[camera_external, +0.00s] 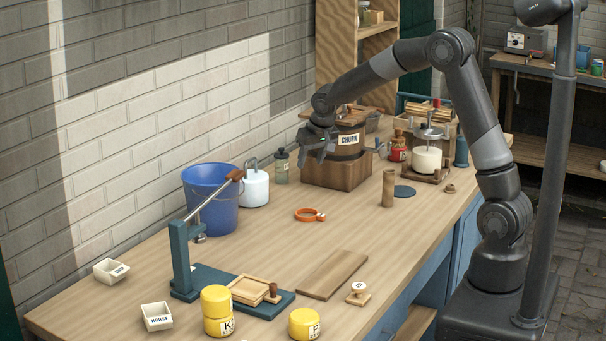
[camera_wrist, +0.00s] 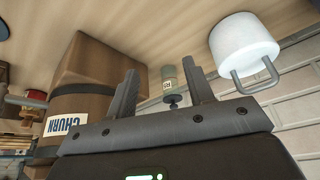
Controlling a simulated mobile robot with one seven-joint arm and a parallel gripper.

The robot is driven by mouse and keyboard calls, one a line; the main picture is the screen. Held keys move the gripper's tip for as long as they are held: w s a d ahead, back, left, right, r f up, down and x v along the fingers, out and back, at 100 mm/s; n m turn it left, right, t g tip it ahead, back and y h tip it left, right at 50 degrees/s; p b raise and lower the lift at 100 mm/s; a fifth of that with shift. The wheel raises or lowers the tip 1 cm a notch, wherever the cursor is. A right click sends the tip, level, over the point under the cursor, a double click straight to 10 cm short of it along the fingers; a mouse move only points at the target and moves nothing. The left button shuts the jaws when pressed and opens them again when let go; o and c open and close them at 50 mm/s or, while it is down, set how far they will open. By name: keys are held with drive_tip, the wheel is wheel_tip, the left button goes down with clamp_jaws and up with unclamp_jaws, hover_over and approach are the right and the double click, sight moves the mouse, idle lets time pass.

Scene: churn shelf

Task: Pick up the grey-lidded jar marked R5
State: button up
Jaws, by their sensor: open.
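The grey-lidded jar (camera_external: 281,166) stands on the table near the wall, between the white jug and the wooden churn box. It is a small pale-green glass jar with a dark grey lid. In the wrist view the jar (camera_wrist: 168,77) appears upside down between my fingers and beyond them, with a small label that seems to read R5. My gripper (camera_external: 314,153) is open and empty. It hangs above the table to the right of the jar, in front of the churn. Its fingers (camera_wrist: 161,66) show spread apart in the wrist view, not touching the jar.
The wooden churn box (camera_external: 335,171) with a CHURN label stands close beside my gripper. The white handled jug (camera_external: 255,188) and blue bucket (camera_external: 211,199) stand left of the jar. An orange ring (camera_external: 310,215) lies in front on otherwise clear tabletop. The brick wall is behind.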

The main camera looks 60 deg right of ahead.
sight(285, 157)
drive_tip(key=shift+m, duration=0.3)
drive_tip(key=w+d+f, duration=0.1)
drive_tip(key=w+d, duration=0.1)
drive_tip(key=w, duration=0.2)
drive_tip(key=w+d+f, duration=0.1)
drive_tip(key=w+d, duration=0.2)
drive_tip(key=w, duration=0.1)
drive_tip(key=w+d+f, duration=0.2)
drive_tip(key=w, duration=0.3)
drive_tip(key=shift+d, duration=0.35)
drive_tip(key=x, duration=0.5)
drive_tip(key=shift+w+d, duration=0.1)
clamp_jaws()
